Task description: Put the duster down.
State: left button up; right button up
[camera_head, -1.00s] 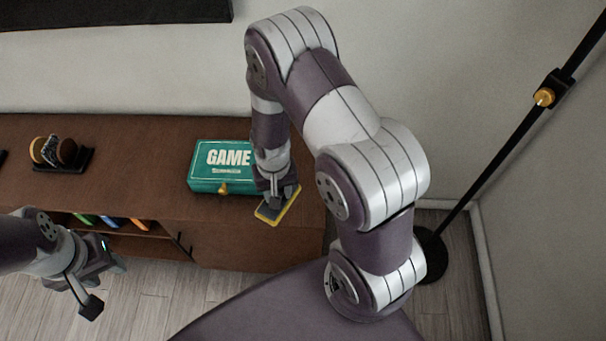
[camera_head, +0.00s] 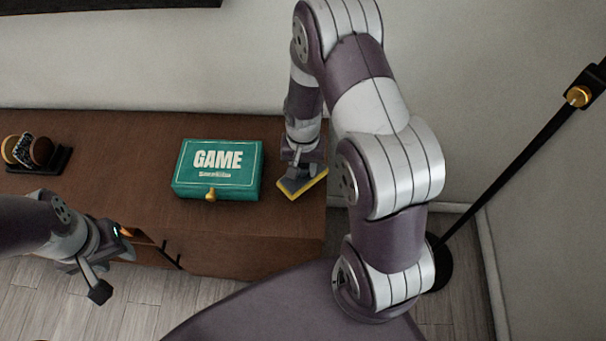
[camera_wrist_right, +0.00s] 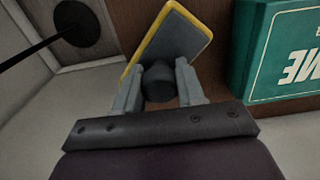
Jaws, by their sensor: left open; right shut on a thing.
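The duster (camera_head: 313,187) is a flat grey pad with a yellow edge. It is at the right end of the brown cabinet top (camera_head: 286,219), to the right of the green game box (camera_head: 218,169). My right gripper (camera_head: 300,172) is shut on it from above. In the right wrist view the duster (camera_wrist_right: 172,45) lies beyond my right fingertips (camera_wrist_right: 158,84), which close around its dark knob. I cannot tell whether the pad touches the cabinet top. My left gripper (camera_head: 112,270) is open and empty in front of the cabinet.
A dark holder with round coasters (camera_head: 35,153) stands at the cabinet's left. A black floor lamp pole (camera_head: 508,171) stands right of the cabinet, its round base (camera_head: 440,265) on the floor. The cabinet top between coasters and game box is clear.

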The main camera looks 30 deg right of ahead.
aim_at(303, 176)
notch_tip(303, 176, down, 4)
jog(key=shift+r, duration=0.1)
jog(key=shift+b, duration=0.3)
jog(key=shift+f, duration=0.25)
jog(key=o, duration=1)
jog(key=shift+r, duration=0.25)
notch_tip(303, 176, up, 12)
jog(key=shift+f+p, duration=0.1)
jog(key=shift+p, duration=0.95)
jog(key=s+a+r+n, duration=0.1)
jog(key=s+r+n, duration=0.1)
jog(key=s, duration=0.1)
jog(key=s+a+r+n+t, duration=0.1)
jog(key=s+a+r+n, duration=0.1)
jog(key=s+r, duration=0.1)
jog(key=s+a+r+n, duration=0.2)
jog(key=s+r, duration=0.1)
jog(key=shift+a, duration=0.15)
